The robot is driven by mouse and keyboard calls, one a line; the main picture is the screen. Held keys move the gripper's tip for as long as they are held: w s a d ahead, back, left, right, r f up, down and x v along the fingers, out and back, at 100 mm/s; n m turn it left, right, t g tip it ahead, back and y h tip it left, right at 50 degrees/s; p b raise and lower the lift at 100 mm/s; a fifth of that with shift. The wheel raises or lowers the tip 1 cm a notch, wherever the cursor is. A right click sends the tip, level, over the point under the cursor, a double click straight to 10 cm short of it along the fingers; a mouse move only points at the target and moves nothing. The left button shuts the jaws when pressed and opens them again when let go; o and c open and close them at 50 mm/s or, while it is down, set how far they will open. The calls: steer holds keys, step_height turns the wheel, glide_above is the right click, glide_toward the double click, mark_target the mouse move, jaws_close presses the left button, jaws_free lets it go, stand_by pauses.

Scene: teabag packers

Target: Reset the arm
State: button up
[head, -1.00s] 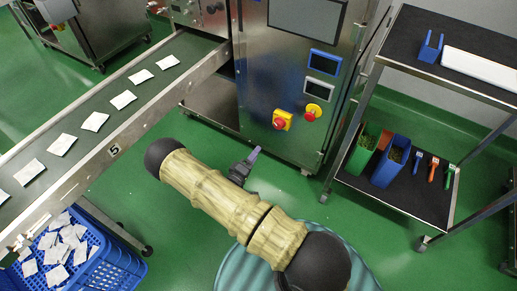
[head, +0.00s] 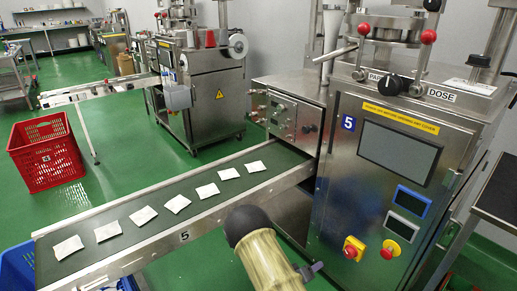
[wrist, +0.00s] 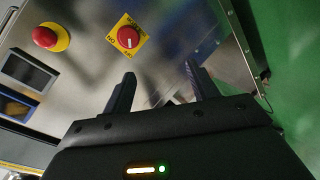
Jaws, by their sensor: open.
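My arm rises from the bottom of the head view, in front of the packing machine (head: 375,165) marked 5. My gripper (wrist: 160,82) shows in the wrist view with its two dark fingers apart and nothing between them. It points at the machine's steel front, near the red knob on a yellow plate (wrist: 128,37) and the red stop button (wrist: 45,36). In the head view only a small part of the gripper (head: 310,270) shows beside my arm; the rest is hidden.
A conveyor (head: 150,247) with several white teabags runs left from the machine. A blue crate (head: 17,268) stands at the lower left and a red crate (head: 47,158) farther back. Another machine (head: 205,95) stands behind. Green floor between them is clear.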

steer(key=s+a+r+m+g+y, duration=0.1)
steer(key=s+a+r+g+y, duration=0.15)
steer(key=r+y, duration=0.4)
steer(key=s+a+r+m+g+y, duration=0.1)
steer(key=s+a+r+y, duration=0.15)
steer(key=r, duration=0.65)
steer(key=s+d+r+g+y, duration=0.1)
steer(key=s+r+g, duration=0.1)
steer(key=s+r, duration=0.45)
steer(key=s+d+r+g, duration=0.1)
steer(key=s+d+r, duration=0.15)
steer(key=s, duration=0.65)
steer(key=w+p+v, duration=0.2)
steer(key=p+v, duration=1)
steer(key=w+r+p+v, duration=0.1)
steer(key=w+p+v, duration=0.2)
steer(key=p+v, duration=0.9)
steer(key=w+r+p+v, duration=0.1)
steer(key=w+p+v, duration=0.2)
steer(key=p+v, duration=0.9)
steer(key=shift+w+a+p, duration=0.25)
steer(key=shift+p, duration=0.25)
